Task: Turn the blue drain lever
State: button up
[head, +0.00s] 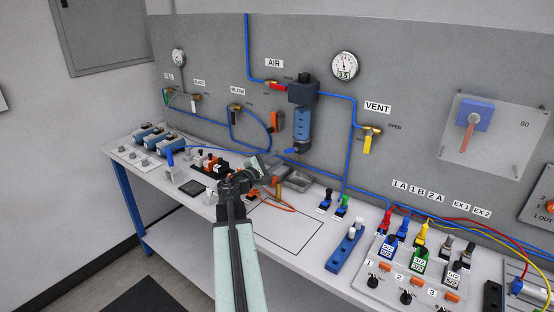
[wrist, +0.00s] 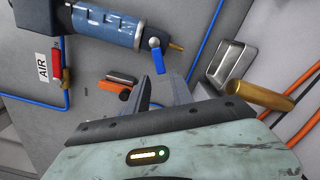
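The blue drain lever (head: 292,150) sits at the bottom of the blue filter bowl on the grey panel. In the wrist view the lever (wrist: 156,56) hangs beside a brass outlet, just beyond my fingertips. My gripper (wrist: 162,78) is open, with a gap between its two fingers and nothing in it. In the head view my gripper (head: 262,163) is above the bench, below and left of the lever. The lever does not appear to be between the fingers; the exact distance is hard to tell.
The filter's blue bowl (head: 302,128) is above the lever. An orange-handled part (head: 276,122) is on the panel to its left. A metal tray (head: 299,181) is on the bench below. Blue air tubing (head: 351,140) runs along the panel. The yellow VENT valve (head: 369,140) is to the right.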

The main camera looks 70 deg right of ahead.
aim_at(287, 152)
jog(key=x, duration=0.8)
grip_shut()
